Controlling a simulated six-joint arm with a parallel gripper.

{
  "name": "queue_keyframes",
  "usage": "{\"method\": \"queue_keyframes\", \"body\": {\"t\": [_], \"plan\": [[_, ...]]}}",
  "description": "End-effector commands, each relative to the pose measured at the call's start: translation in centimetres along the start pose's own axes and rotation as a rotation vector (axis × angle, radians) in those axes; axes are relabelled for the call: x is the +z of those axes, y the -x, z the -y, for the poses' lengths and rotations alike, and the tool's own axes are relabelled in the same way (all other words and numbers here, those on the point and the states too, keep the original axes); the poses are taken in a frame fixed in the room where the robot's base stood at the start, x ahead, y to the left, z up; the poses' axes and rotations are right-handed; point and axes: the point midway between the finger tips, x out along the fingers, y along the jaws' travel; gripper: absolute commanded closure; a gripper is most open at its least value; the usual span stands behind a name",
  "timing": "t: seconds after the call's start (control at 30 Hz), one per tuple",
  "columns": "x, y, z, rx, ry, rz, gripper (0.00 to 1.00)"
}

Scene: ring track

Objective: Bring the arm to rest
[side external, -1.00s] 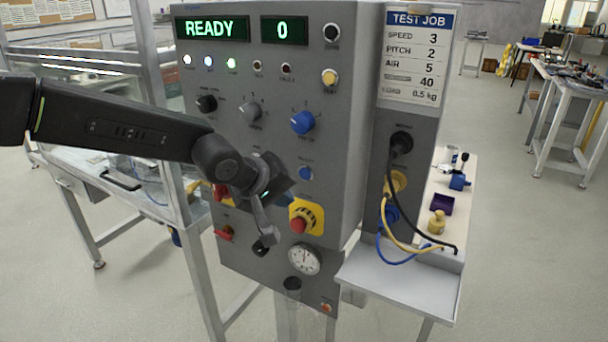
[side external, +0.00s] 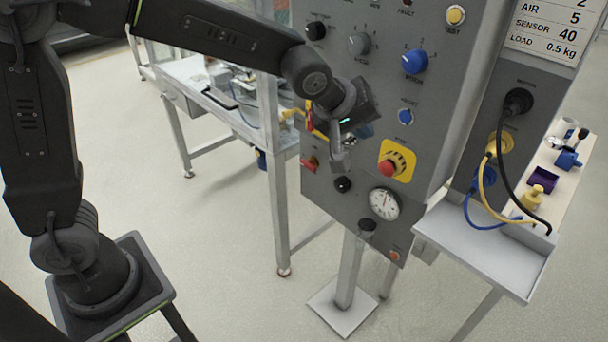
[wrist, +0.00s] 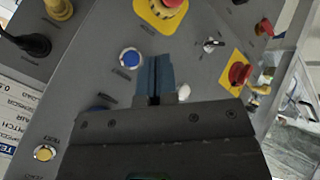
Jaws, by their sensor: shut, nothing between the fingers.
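My gripper (side external: 340,160) hangs in front of the lower left part of the grey control panel (side external: 335,205), at the end of my outstretched arm. In the wrist view its two fingers (wrist: 154,78) lie side by side, shut, with nothing held. They point across the panel face, beside the blue reset button (wrist: 130,60). In the side view the fingertips show just above a black knob (side external: 343,184); I cannot tell the gap to the panel.
A red stop button (side external: 389,168) on a yellow plate and a gauge (side external: 384,204) are right of the gripper. A shelf (side external: 480,245) with cables stands at right. A metal-framed bench (side external: 205,100) stands behind at left.

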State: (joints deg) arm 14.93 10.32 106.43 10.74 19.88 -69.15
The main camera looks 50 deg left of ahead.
Motion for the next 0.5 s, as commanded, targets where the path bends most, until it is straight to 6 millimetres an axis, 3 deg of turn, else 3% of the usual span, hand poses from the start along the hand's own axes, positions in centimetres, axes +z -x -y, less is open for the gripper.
{"method": "queue_keyframes", "body": {"t": [0.1,0.23,0.4,0.5], "plan": [[-1.1,4.8,2.8,-0.049,-0.122,-0.007,1.00],[-1.1,10.0,6.8,-0.114,-0.287,0.014,1.00],[0.7,15.5,12.4,-0.180,-0.504,0.073,1.00],[2.3,17.9,15.4,-0.204,-0.620,0.115,1.00]]}}
